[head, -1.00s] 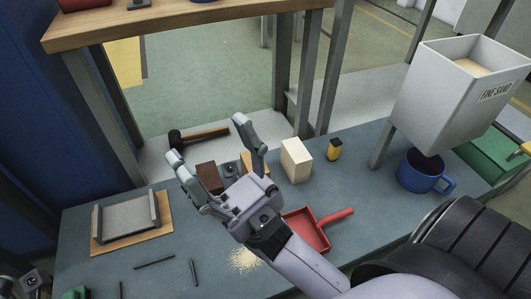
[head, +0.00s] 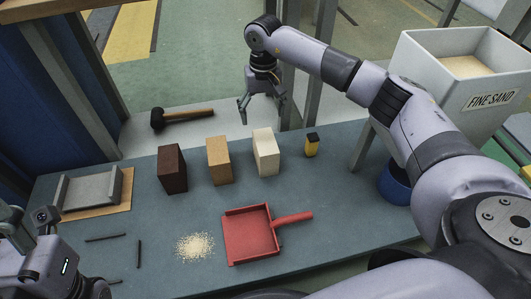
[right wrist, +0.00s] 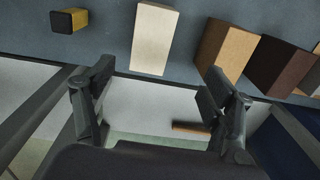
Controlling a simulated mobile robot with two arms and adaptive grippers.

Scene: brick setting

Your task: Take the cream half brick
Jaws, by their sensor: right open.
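The cream half brick (head: 266,152) stands upright on the blue-grey bench, at the right end of a row of three bricks. My right gripper (head: 262,106) is open and empty just beyond it, pointing down near the bench's back edge. In the right wrist view the cream half brick (right wrist: 155,38) stands ahead of the gap between the open fingers (right wrist: 157,88), apart from both. My left gripper (head: 40,248) shows only in part at the lower left; its jaws are not clear.
A tan brick (head: 219,160) and a dark brown brick (head: 172,169) stand left of it. A yellow-black block (head: 312,146) is close on its right. A red dustpan (head: 250,236) and spilled sand (head: 195,246) lie in front. A mallet (head: 182,116) lies behind; a sand hopper (head: 430,85) stands right.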

